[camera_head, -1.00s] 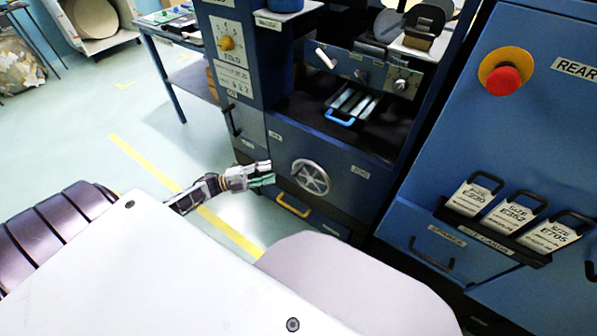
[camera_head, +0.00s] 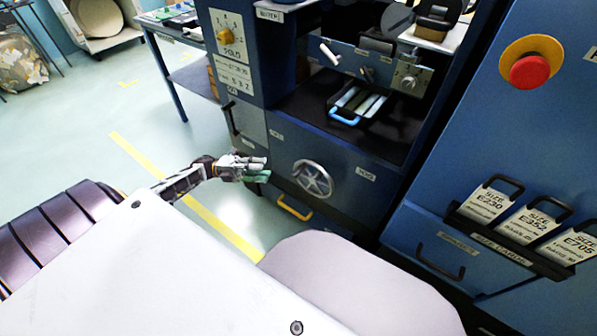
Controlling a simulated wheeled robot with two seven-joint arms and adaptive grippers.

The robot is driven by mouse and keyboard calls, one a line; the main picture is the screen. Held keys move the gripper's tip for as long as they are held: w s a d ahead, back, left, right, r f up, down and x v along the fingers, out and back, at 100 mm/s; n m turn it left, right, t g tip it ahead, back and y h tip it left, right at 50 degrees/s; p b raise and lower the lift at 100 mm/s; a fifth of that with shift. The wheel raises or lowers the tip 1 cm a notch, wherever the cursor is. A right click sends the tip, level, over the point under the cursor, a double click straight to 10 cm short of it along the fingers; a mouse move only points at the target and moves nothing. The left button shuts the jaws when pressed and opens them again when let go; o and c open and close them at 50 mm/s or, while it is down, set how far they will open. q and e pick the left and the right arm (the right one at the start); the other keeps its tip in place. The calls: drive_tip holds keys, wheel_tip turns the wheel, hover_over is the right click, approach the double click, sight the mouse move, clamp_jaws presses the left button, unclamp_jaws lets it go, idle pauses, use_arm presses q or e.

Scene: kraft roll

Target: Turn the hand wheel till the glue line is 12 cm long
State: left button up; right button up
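The hand wheel (camera_head: 313,179) is a grey spoked wheel on the lower front panel of the blue machine (camera_head: 345,190). My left gripper (camera_head: 266,168) is to the left of the wheel, apart from it, pointing right toward the panel. Its two fingers, one pale and one green-tipped, show at a slant. I see nothing between them, but the gap is too small to judge. No glue line can be made out in this view. My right gripper is not in view.
A yellow handle (camera_head: 294,207) sits below the wheel. A blue-handled tray (camera_head: 356,104) lies in the machine's opening. A red button (camera_head: 530,71) and hanging size tags (camera_head: 488,202) are on the right cabinet. Open floor (camera_head: 150,120) lies to the left.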

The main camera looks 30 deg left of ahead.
sight(298, 169)
use_arm(q)
drive_tip(key=b+x, duration=0.1)
drive_tip(key=x, duration=1.2)
drive_tip(key=shift+d, duration=0.3)
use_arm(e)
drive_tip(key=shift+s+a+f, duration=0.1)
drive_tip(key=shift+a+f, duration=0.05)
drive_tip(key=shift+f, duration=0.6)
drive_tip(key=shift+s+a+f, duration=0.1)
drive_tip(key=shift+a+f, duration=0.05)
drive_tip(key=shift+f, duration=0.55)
use_arm(q)
drive_tip(key=c, duration=0.7)
clamp_jaws()
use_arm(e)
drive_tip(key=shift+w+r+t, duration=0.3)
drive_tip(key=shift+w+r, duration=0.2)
